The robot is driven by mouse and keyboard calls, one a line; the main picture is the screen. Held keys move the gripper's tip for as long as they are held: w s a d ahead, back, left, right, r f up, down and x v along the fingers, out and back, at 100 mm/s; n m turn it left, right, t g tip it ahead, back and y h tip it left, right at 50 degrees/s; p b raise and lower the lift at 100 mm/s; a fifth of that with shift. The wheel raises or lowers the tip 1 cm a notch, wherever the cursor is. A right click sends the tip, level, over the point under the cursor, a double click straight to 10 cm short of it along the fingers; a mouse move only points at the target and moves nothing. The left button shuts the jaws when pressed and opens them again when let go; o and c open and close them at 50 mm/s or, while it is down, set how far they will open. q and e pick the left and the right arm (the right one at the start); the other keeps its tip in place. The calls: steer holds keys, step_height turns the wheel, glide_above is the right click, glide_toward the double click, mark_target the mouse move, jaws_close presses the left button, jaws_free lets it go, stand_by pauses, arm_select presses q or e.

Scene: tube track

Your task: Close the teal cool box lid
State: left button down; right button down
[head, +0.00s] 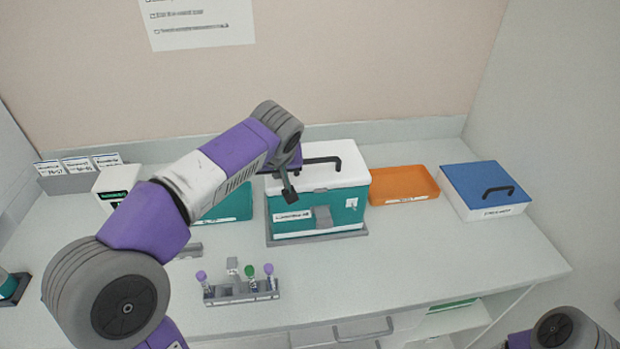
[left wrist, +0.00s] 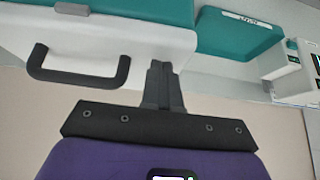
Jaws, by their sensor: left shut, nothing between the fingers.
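The teal cool box (head: 318,213) stands on the counter in the middle of the head view. Its white lid (head: 345,160), with a black handle (head: 322,161), lies flat on top of the box and looks closed. My left gripper (head: 290,195) is shut and empty, just in front of the lid's left part. In the left wrist view the shut fingers (left wrist: 162,85) are beside the lid's white edge, with the black handle (left wrist: 78,75) to their left. I cannot tell whether the fingers touch the lid. My right gripper is not in view.
An orange tray (head: 405,182) and a white box with a blue lid (head: 486,187) are right of the cool box. A teal tray (head: 236,207) is left of it, partly behind my arm. A rack of capped tubes (head: 240,291) stands in front. The front right counter is clear.

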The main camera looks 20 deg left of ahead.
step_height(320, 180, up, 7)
steer(key=p, duration=0.6)
steer(key=shift+p, duration=0.4)
